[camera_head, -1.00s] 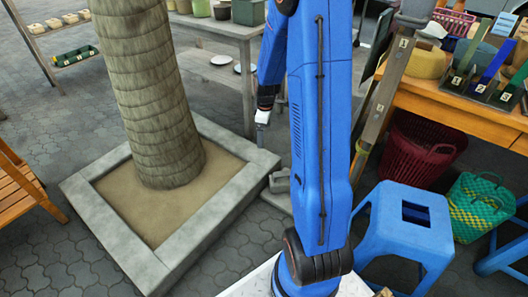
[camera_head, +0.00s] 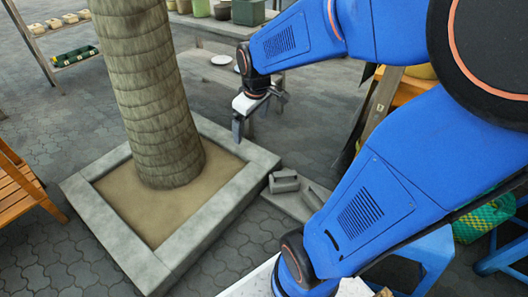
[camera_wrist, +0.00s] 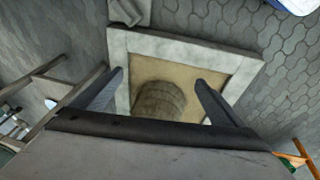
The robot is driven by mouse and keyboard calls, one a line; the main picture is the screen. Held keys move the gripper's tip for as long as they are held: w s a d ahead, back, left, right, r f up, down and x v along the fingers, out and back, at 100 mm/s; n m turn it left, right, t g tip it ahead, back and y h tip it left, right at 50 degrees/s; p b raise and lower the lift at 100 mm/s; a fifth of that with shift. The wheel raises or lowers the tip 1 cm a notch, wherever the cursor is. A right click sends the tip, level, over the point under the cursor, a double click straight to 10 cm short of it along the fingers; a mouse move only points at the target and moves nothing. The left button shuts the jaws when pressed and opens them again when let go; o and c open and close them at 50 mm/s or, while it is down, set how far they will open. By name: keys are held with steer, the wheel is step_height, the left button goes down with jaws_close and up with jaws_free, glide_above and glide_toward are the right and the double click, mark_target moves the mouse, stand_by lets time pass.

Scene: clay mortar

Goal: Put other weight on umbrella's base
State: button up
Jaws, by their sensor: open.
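My gripper (camera_head: 259,114) is open and empty, raised above the right back part of the stone planter. In the wrist view its two fingers stand apart (camera_wrist: 159,77), with the planter and trunk between them further below. A grey block-like weight (camera_head: 284,181) lies beside the planter's right corner, on or against a flat grey slab (camera_head: 291,207) that looks like the umbrella's base. The slab's right part is hidden behind my arm, where another grey piece (camera_head: 314,196) partly shows. A grey block also shows at the wrist view's top edge (camera_wrist: 128,11).
The square planter (camera_head: 178,255) holds a thick trunk (camera_head: 150,95). A grey table (camera_head: 215,75) stands behind. An orange wooden bench (camera_head: 22,190) is at the left. A blue stool (camera_head: 432,262) and green basket (camera_head: 483,218) are at the right, partly behind my arm.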

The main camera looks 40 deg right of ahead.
steer(key=s+a+r+m, duration=0.2)
steer(key=s+a, duration=0.1)
steer(key=s, duration=0.5)
steer(key=s+a+r+m+t, duration=0.1)
steer(key=s+a+r, duration=0.2)
steer(key=s, duration=0.6)
steer(key=shift+a+m+y, duration=0.3)
steer(key=shift+a+m, duration=0.1)
steer(key=shift+a, duration=0.1)
steer(key=shift+s, duration=0.1)
steer(key=shift+c, duration=0.4)
stand_by(1.0)
